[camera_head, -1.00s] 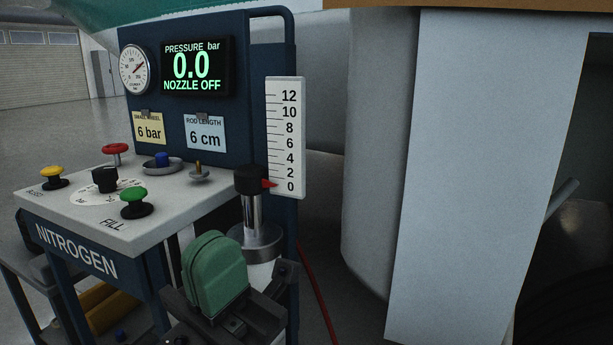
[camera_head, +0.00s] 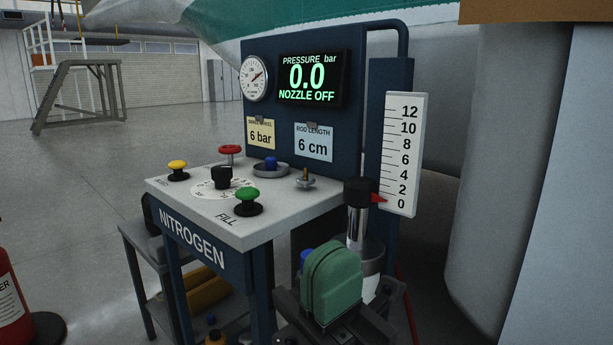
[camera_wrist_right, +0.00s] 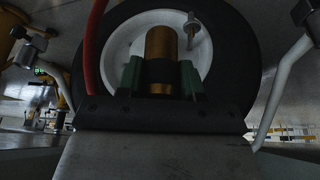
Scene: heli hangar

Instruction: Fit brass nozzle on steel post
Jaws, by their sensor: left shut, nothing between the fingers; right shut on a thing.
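The brass nozzle (camera_wrist_right: 161,48), a short cylinder with a dark band, is in my right gripper (camera_wrist_right: 160,78), whose green fingers are shut on it in the right wrist view. A thin pale post (camera_wrist_right: 191,32) with a small collar shows just right of and behind the nozzle, against the wheel's white hub. The nozzle is apart from it in the picture; the depth between them is unclear. My left gripper (camera_head: 332,280), with green pads, is shut and empty in the head view, in front of the chrome rod. My right gripper is not in the head view.
The blue nitrogen cart (camera_head: 240,235) has knobs, a green fill button (camera_head: 248,198) and a display reading 0.0 and NOZZLE OFF (camera_head: 313,79). A scale (camera_head: 402,155) stands right of it. A red hose (camera_wrist_right: 93,45) passes left of the nozzle. A fire extinguisher (camera_head: 10,305) stands far left.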

